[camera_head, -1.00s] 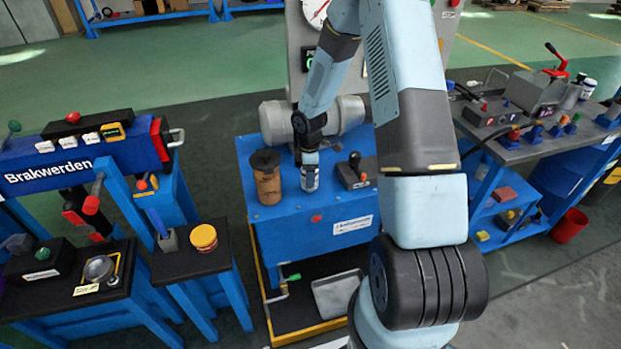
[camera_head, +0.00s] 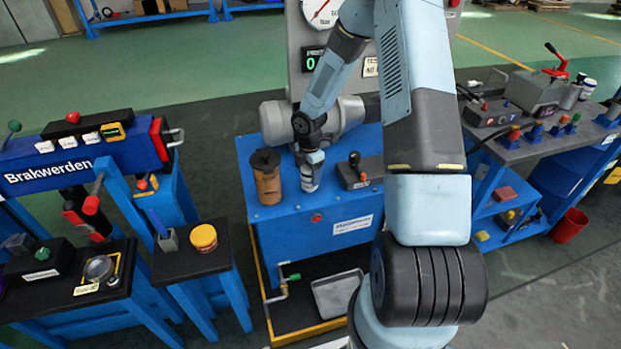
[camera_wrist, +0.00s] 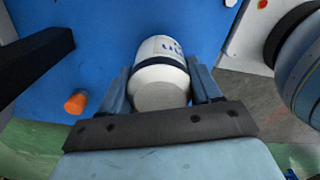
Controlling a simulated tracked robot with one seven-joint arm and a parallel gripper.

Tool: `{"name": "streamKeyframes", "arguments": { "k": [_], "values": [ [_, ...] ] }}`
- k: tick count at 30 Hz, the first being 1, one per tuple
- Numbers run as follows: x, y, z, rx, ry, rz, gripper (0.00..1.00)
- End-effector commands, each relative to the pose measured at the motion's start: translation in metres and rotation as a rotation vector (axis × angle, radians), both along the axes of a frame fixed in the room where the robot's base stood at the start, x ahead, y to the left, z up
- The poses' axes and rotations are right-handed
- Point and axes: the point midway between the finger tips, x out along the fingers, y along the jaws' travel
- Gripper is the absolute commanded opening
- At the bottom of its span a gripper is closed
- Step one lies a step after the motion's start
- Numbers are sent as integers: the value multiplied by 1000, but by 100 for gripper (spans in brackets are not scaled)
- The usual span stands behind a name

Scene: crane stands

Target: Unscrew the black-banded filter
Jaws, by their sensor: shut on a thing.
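The white filter with a dark band (camera_wrist: 161,68) stands between the two fingers of my gripper (camera_wrist: 161,88) in the wrist view. The gripper is shut on it, with a blue-grey finger on each side. In the head view the white filter (camera_head: 308,178) is at the top of the blue bench (camera_head: 252,212), under my gripper (camera_head: 311,160). I cannot tell whether its base is still threaded on or free. A brown cylinder with a dark top (camera_head: 267,182) stands just left of it, apart from my gripper.
A dark control box with a lever (camera_head: 361,172) is close right of the filter. A grey motor-like cylinder (camera_head: 276,121) and a gauge panel (camera_head: 322,62) are behind. A yellow-lidded jar (camera_head: 203,238) stands on the left stand. An orange knob (camera_wrist: 76,102) shows in the wrist view.

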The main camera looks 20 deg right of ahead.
Motion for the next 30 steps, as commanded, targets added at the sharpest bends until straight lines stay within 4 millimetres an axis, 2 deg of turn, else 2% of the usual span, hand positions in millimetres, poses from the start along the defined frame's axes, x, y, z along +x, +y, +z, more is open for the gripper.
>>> {"name": "streamKeyframes", "arguments": {
  "k": [3,8,20,30],
  "values": [
    [0,1,0,3,-1,161,0],
    [0,1,0,2,-1,308,0],
    [0,1,0,2,-1,358,0],
    [0,1,1,3,-2,727,0]
  ]
}}
